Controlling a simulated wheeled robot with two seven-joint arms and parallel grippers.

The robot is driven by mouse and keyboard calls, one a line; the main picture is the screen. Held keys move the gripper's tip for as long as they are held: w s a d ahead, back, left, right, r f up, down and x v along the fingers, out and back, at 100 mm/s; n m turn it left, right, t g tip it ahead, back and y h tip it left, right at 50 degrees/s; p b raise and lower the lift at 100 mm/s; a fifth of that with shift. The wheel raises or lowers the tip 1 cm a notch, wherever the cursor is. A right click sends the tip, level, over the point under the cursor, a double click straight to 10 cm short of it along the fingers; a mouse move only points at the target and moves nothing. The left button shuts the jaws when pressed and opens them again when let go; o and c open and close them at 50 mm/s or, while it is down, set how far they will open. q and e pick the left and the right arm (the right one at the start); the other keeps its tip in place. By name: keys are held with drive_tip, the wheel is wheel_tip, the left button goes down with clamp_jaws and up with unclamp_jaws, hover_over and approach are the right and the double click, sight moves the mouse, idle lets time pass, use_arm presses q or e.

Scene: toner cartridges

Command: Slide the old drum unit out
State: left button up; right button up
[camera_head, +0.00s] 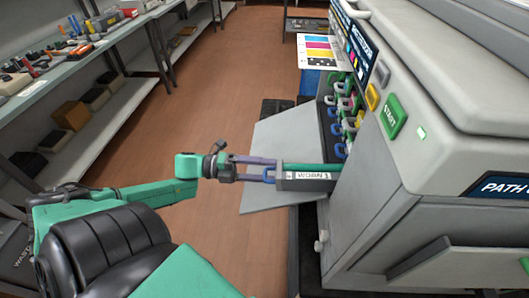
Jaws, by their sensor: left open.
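The drum unit (308,185) is a dark grey bar with a green top and a white label. It sticks out of the front of the printer (385,190) toward the left, above a grey open flap (272,143). The fingers appear to be on either side of the handle; contact is not clear. The drum unit's inner end is hidden in the printer. My right gripper is not in view.
Several coloured handles (345,110) sit in the printer's opening above the drum unit. A green START button (393,116) is on the panel. A shelf bench with tools (75,65) stands at the left. The wooden floor (225,80) between is clear.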

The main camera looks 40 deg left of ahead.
use_arm(q)
drive_tip(key=p+v, duration=0.2)
drive_tip(key=v, duration=0.5)
idle(1.0)
drive_tip(key=shift+o, duration=0.3)
